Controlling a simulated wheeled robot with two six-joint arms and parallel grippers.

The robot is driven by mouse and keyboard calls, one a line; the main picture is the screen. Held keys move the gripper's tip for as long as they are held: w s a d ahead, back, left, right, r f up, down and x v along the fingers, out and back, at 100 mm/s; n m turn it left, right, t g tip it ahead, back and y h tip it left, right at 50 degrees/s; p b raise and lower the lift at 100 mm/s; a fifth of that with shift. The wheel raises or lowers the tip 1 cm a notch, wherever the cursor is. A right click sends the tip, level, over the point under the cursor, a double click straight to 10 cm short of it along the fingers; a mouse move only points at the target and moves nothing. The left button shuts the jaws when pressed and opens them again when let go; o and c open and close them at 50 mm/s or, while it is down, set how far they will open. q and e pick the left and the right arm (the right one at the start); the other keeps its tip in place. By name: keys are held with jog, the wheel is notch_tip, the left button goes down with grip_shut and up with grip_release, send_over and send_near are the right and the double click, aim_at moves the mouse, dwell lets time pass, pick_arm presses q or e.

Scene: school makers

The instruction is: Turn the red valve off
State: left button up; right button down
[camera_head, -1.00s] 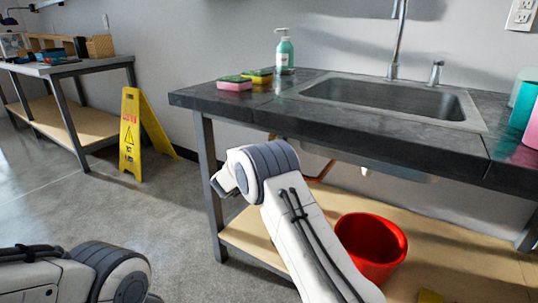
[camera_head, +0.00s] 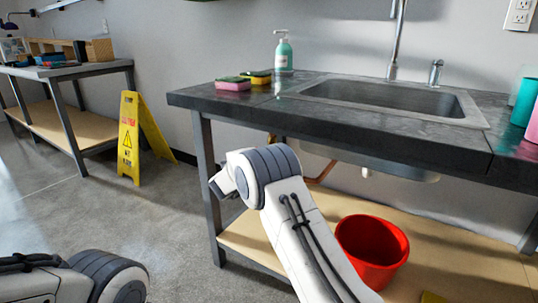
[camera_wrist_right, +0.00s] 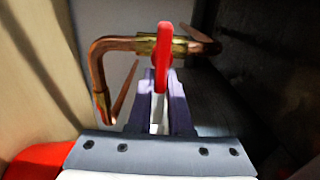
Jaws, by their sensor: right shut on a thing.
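The red valve handle (camera_wrist_right: 163,50) shows upright and nearly edge-on in the right wrist view. It sits on a brass fitting (camera_wrist_right: 145,44) in a bent copper pipe (camera_wrist_right: 97,70). My right gripper (camera_wrist_right: 162,88) is shut on the lower part of the red handle, with a finger on each side. In the head view, the copper pipe (camera_head: 322,172) shows partly below the sink, while the valve and the right gripper are hidden behind my right arm. My left gripper is out of view; only part of its arm shows at the lower left.
The sink counter (camera_head: 240,107) stands over a wooden lower shelf (camera_head: 460,255) holding a red bucket (camera_head: 371,250). A dark table leg (camera_head: 207,190) stands left of my right arm. A yellow floor sign (camera_head: 130,140) is farther left, with open floor around it.

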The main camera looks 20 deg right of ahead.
jog(key=c, duration=0.8)
grip_release()
jog(key=shift+f, duration=0.1)
jog(key=shift+c, duration=0.2)
jog(key=shift+s, duration=0.1)
jog(key=shift+s+a, duration=0.15)
jog(key=shift+a, duration=0.2)
jog(key=p+v, duration=0.4)
jog(key=v, duration=0.5)
jog(key=shift+s+a, duration=0.25)
jog(key=shift+s, duration=0.05)
